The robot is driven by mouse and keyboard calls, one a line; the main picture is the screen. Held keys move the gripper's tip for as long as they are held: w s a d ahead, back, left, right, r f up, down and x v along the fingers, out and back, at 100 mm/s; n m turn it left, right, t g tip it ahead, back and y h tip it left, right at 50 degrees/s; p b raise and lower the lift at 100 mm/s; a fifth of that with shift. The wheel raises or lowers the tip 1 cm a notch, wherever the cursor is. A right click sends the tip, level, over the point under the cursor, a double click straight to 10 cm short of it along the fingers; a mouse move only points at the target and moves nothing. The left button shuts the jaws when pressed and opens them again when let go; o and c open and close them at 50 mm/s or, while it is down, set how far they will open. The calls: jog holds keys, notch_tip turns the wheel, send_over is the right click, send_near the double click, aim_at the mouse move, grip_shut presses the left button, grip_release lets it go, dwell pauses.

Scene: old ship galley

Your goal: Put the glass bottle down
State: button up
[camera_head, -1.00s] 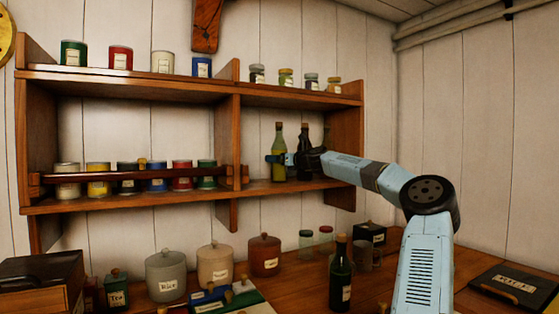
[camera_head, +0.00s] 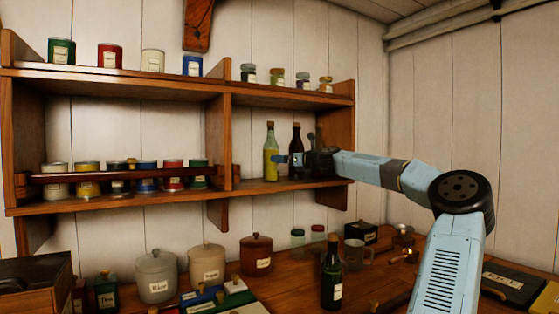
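A yellow-green glass bottle (camera_head: 271,164) with a cork stands upright on the lower shelf (camera_head: 245,186) in the right bay. A dark bottle (camera_head: 296,141) stands right of it, partly covered by my gripper. A dark green bottle (camera_head: 331,275) stands on the counter.
The upper shelf (camera_head: 215,84) carries tins and small jars above my gripper. Its right side panel (camera_head: 338,130) stands close to my arm. A rail (camera_head: 90,179) fronts tins at left. Canisters, including a brown one (camera_head: 256,256), and jars stand on the counter below.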

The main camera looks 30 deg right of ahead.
jog(key=shift+v, duration=1.85)
